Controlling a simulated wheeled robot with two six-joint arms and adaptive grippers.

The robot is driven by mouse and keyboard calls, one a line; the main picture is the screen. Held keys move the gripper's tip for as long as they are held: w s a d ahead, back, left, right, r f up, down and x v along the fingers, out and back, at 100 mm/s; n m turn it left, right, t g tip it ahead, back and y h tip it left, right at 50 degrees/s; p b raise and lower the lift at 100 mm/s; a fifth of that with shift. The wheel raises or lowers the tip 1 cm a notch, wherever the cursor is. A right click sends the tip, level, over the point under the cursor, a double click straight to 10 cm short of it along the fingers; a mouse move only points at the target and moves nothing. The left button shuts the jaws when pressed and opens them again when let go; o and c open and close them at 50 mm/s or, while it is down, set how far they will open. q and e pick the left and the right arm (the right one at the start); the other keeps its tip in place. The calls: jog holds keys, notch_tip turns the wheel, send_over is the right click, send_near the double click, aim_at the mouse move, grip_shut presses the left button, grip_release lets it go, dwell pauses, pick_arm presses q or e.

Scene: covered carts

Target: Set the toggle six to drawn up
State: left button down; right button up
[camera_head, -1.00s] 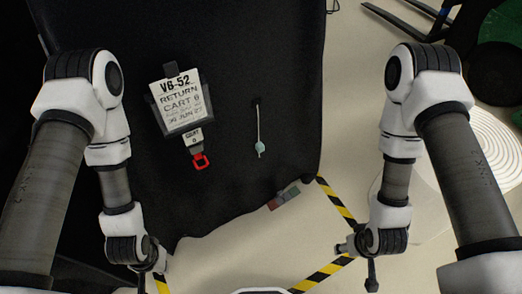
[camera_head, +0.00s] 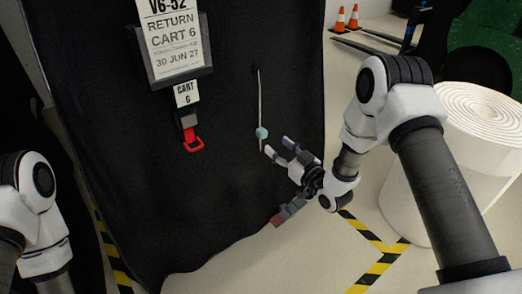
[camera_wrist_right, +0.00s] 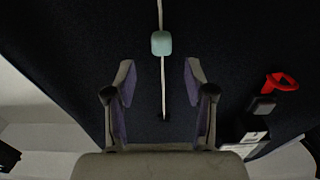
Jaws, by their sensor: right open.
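A pale green toggle (camera_head: 262,133) sits low on a light cord (camera_head: 259,95) that hangs down the front of the black cart cover (camera_head: 220,210). A short end of cord shows below the toggle. My right gripper (camera_head: 278,147) is open, just below and to the right of the toggle in the head view. In the right wrist view the toggle (camera_wrist_right: 161,43) is ahead of the open fingers (camera_wrist_right: 160,85), near the middle between them, and nothing is held. My left arm shows at the left edge of the head view, but its gripper is out of view.
A label reading "CART 6" (camera_head: 175,45) hangs left of the cord, with a red pull (camera_head: 193,140) below it. A large white roll (camera_head: 400,190) stands right of the cart. Orange cones (camera_head: 340,20) stand behind. Yellow-black tape (camera_head: 365,230) marks the floor.

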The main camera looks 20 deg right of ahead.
aim_at(265, 135)
jog(key=b+x, duration=0.1)
jog(key=x, duration=0.5)
jog(key=shift+a+b, duration=0.1)
jog(key=shift+b, duration=0.2)
jog(key=shift+w+a+r, duration=0.15)
jog(key=shift+w, duration=0.35)
grip_shut()
